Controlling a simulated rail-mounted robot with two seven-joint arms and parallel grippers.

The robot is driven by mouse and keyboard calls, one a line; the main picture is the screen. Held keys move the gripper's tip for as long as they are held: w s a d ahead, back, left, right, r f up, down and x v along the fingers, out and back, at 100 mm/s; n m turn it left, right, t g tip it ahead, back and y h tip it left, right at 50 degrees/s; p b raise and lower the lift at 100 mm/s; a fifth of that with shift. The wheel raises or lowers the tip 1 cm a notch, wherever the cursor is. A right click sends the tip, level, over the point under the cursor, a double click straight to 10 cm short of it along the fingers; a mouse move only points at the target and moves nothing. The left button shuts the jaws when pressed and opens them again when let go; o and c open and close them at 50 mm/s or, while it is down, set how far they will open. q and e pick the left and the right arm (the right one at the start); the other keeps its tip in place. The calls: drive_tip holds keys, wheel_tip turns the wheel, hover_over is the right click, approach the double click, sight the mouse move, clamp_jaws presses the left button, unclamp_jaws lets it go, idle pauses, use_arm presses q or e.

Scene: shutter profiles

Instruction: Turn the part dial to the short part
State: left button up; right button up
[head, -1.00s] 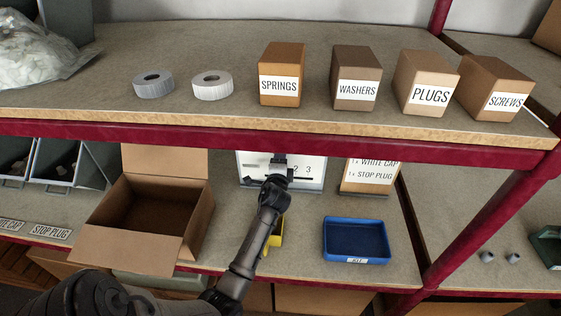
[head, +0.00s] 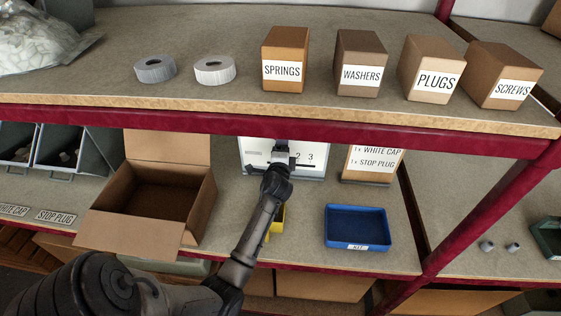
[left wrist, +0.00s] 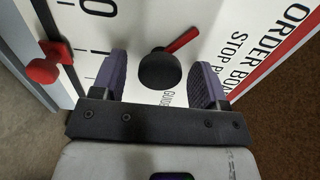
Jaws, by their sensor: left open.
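The part dial (left wrist: 160,69) is a round black knob with a red pointer on a white panel (left wrist: 130,22). In the left wrist view the pointer points up and right. In the head view the panel (head: 315,170) stands on the lower shelf, with digits 2 and 3 showing; my left arm hides the dial there. My left gripper (left wrist: 158,78) is open, its two purple-grey fingers on either side of the knob with gaps showing. It also shows in front of the panel in the head view (head: 281,156). My right gripper is not in view.
A red slider knob (left wrist: 42,70) is left of the gripper on the panel. The upper shelf edge (head: 200,116) runs above my left arm. An open cardboard box (head: 150,195) and a blue tray (head: 358,227) flank the arm. An order card (head: 373,164) stands right of the panel.

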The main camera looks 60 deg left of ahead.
use_arm(q)
drive_tip(key=p+v, duration=0.1)
drive_tip(key=v, duration=1.2)
idle(0.4)
